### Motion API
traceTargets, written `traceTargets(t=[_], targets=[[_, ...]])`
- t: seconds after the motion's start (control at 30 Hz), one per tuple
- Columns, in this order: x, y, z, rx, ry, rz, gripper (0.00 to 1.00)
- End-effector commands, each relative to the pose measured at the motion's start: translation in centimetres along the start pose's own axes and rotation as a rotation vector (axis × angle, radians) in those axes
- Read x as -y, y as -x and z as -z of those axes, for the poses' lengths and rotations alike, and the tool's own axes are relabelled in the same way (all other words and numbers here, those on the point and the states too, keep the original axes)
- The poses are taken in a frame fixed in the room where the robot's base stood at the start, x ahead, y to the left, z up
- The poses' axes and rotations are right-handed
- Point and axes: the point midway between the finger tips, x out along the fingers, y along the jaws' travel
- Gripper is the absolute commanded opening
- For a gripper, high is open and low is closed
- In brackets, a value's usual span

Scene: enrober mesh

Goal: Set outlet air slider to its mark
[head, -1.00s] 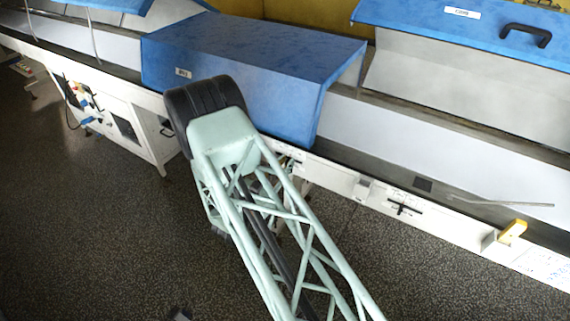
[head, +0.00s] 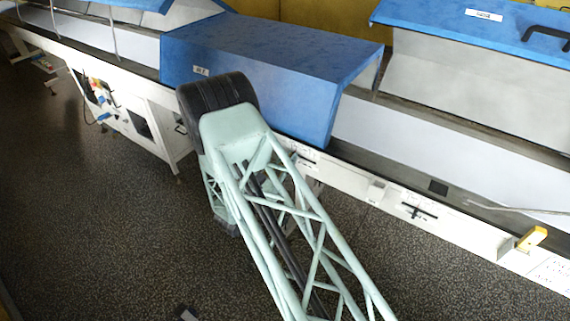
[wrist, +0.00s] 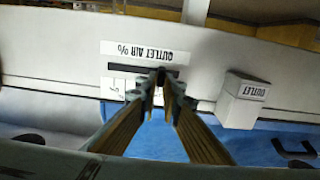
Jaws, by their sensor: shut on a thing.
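The outlet air slider's dark slot (wrist: 122,67) shows in the wrist view, on a pale panel with an upside-down "OUTLET AIR %" label (wrist: 135,51) along one side of it. My gripper (wrist: 160,80) is at the slot's right part in this view, its two fingers converging on the slider. The slider's knob is mostly hidden between the fingertips. A small white scale label (wrist: 117,86) lies along the slot's other side, partly covered by the fingers, and I cannot read its mark. In the head view my arm hides the gripper and the slider.
A white box marked "OUTLET" (wrist: 243,100) juts from the panel right of my fingers. In the head view, a blue hood (head: 270,60) covers the line behind my arm. The floor is open.

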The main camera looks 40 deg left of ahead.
Motion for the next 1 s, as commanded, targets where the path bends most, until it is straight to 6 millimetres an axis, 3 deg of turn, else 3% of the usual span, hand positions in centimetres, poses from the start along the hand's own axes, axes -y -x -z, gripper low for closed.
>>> traceTargets(t=[0.23,0.27,0.4,1.0], targets=[[0.1,0.1,0.0,0.000,0.000,0.001,0.00],[0.1,0.1,0.0,0.000,0.000,0.001,0.08],[0.0,0.1,0.0,0.000,0.000,0.001,0.20],[0.1,1.2,0.0,0.001,0.001,0.002,0.20]])
